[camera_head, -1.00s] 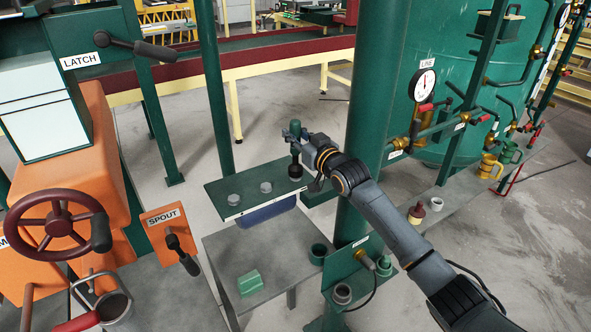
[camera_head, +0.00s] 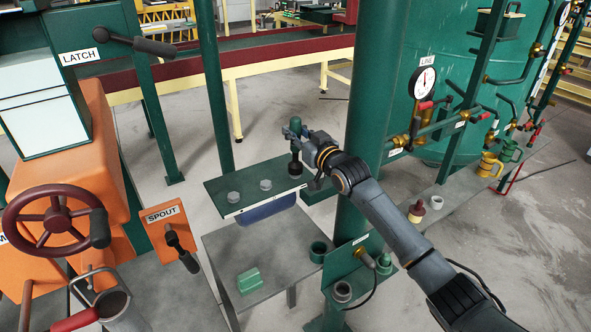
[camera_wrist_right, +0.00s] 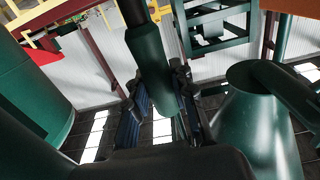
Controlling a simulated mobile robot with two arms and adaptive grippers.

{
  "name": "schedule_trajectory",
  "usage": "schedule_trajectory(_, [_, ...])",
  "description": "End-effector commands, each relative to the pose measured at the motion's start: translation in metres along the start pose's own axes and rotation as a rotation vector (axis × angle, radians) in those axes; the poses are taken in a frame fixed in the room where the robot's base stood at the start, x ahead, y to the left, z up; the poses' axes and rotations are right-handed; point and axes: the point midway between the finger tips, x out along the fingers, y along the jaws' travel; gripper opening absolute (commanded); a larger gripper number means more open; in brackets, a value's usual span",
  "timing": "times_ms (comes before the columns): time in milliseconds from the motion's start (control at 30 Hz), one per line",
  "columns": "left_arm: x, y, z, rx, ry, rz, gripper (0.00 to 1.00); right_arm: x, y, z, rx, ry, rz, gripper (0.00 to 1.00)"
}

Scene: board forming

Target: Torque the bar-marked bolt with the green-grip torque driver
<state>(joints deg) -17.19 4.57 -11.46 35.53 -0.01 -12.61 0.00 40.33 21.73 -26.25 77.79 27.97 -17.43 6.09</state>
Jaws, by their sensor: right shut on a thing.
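The green-grip torque driver (camera_head: 295,127) stands upright over the right end of the green plate (camera_head: 217,190), its dark socket (camera_head: 295,168) low at the plate. My right gripper (camera_head: 293,134) is shut on its green grip, which also shows between the fingers in the right wrist view (camera_wrist_right: 148,62). Two grey bolts, a left one (camera_head: 234,197) and a middle one (camera_head: 265,185), stand on the plate, clear of the driver. Whatever is under the socket is hidden. No bar mark can be made out on either bolt. My left gripper is out of view.
A thick green post (camera_head: 373,90) stands close to the right of the plate, beside my right arm. A blue bin (camera_head: 265,212) hangs under the plate. Below is a grey bench (camera_head: 232,245) with a green block (camera_head: 249,280) and a cup (camera_head: 319,252).

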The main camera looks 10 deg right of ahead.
Motion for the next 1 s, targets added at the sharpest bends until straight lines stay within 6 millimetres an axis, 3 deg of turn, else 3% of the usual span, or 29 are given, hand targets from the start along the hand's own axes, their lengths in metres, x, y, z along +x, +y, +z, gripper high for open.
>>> schedule_trajectory(267, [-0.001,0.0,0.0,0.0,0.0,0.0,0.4,0.0,0.0,0.004,0.001,-0.01,0.0,0.0])
schedule_trajectory(867, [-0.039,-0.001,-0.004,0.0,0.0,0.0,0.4,0.0,0.0,-0.047,0.0,-0.003,0.0,0.0])
schedule_trajectory(1000, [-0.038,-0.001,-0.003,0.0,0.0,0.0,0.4,0.0,0.0,-0.057,0.0,-0.002,0.0,0.0])
